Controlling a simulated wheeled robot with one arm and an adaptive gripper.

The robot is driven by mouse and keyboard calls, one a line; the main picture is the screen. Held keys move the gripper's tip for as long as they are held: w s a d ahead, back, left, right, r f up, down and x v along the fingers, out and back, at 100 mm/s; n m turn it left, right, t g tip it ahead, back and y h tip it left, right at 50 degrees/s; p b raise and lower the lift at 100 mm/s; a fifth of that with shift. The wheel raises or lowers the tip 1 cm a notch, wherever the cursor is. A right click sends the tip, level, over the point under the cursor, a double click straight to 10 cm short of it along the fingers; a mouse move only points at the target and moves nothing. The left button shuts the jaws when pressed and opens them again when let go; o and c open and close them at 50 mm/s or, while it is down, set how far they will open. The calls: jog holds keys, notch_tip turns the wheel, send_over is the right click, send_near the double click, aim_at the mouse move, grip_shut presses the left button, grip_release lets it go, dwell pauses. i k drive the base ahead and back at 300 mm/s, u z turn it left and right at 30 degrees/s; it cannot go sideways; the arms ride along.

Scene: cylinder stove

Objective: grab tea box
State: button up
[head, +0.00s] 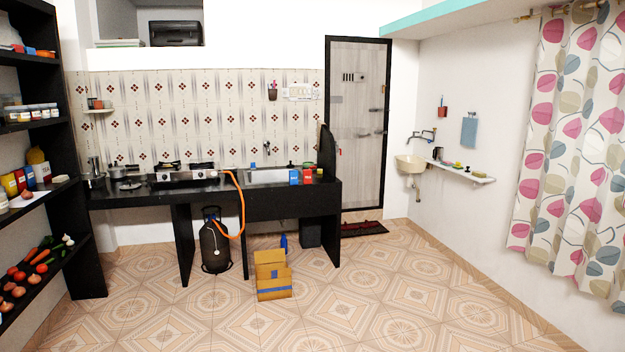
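Small packets and containers also stand on the left shelves. My gripper is not in view.
A dark gas cylinder (214,245) with an orange hose (242,205) stands under the stove (187,174). A black shelf unit (82,270) is at left. Floor in the foreground is clear.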

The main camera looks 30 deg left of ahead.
aim_at(307, 173)
jog(key=u, duration=0.15)
jog(key=i, duration=0.45)
jog(key=u, duration=0.95)
jog(key=i, duration=1.75)
jog(key=u, duration=0.85)
jog(key=i, duration=1.85)
jog(key=z, duration=0.2)
jog(key=i, duration=1.75)
jog(key=z, duration=0.45)
jog(key=i, duration=0.55)
jog(key=z, duration=0.1)
